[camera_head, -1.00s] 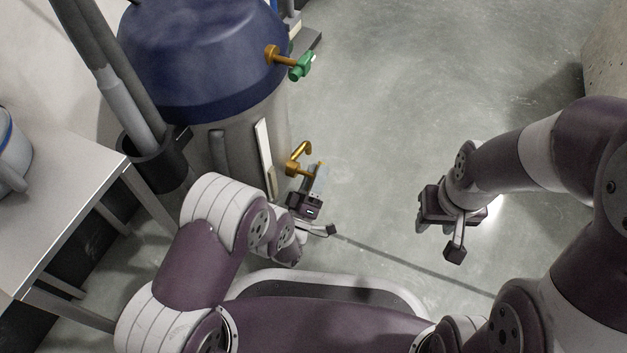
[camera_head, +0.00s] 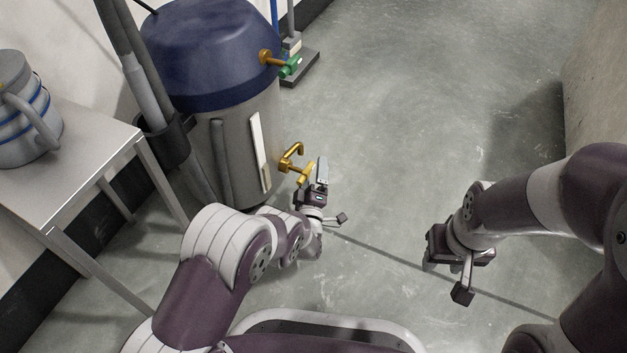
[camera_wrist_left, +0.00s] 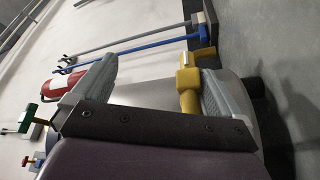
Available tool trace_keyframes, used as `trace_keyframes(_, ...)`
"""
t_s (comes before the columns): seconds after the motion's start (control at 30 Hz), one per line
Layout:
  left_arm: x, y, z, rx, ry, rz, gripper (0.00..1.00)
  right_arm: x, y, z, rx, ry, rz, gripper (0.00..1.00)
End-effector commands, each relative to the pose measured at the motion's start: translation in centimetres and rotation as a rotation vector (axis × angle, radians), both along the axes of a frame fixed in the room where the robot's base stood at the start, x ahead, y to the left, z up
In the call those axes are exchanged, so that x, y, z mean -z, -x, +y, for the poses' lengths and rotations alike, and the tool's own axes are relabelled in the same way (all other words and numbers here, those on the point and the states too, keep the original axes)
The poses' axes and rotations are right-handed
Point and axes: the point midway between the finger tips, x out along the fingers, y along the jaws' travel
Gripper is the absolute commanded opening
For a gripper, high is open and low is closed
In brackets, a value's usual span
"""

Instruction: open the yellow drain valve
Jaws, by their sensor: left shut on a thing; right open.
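The yellow drain valve (camera_head: 292,157) sticks out low on the right side of the grey tank (camera_head: 237,140) with the dark blue lid. It has a bent spout and a yellow lever (camera_head: 304,175). My left gripper (camera_head: 315,176) is at the lever, shut on it. In the left wrist view the yellow lever (camera_wrist_left: 188,84) lies between the fingers, close along the right finger. Part of the lever is hidden by the gripper in the head view. My right gripper (camera_head: 455,262) is open and empty over bare floor to the right.
A green-handled valve (camera_head: 289,67) sits higher on the tank. A metal table (camera_head: 95,150) with a grey container (camera_head: 25,115) stands at the left. Thick hoses (camera_head: 135,75) run down beside the tank. A concrete wall (camera_head: 600,80) is at the right; the floor between is clear.

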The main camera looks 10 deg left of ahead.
Motion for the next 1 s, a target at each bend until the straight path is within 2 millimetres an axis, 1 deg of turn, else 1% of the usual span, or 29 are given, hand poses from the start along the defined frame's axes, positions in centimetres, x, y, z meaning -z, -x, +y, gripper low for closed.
trace_keyframes(0.03,-8.8,2.1,-8.3,0.328,-0.046,-0.371,0.76,-0.5,0.0,0.0,0.000,0.000,0.000,0.43)
trace_keyframes(0.2,-8.8,2.0,-8.3,0.327,-0.048,-0.372,0.76,-0.5,0.0,0.0,0.000,0.000,0.000,0.43)
trace_keyframes(0.23,-1.1,-0.3,-1.1,0.020,0.004,-0.011,0.76,-0.5,0.0,0.0,0.000,0.000,0.000,0.43)
trace_keyframes(0.37,-1.2,0.1,-0.9,0.020,0.003,-0.008,0.76,-1.0,0.0,0.0,0.000,0.000,0.000,0.43)
trace_keyframes(0.9,-1.1,5.0,0.7,0.018,0.000,-0.004,0.75,-4.0,-0.1,0.0,0.000,0.000,0.000,0.43)
trace_keyframes(0.93,-1.1,5.3,0.8,0.018,0.000,-0.004,0.69,-4.1,-0.1,0.0,0.000,0.000,0.000,0.43)
trace_keyframes(0.97,-1.0,5.6,0.9,0.018,0.000,-0.004,0.49,-4.2,-0.1,0.0,0.000,0.000,0.000,0.43)
trace_keyframes(1.0,-1.0,5.9,1.1,0.017,0.000,-0.002,0.45,-4.4,-0.1,0.0,0.000,0.000,0.000,0.43)
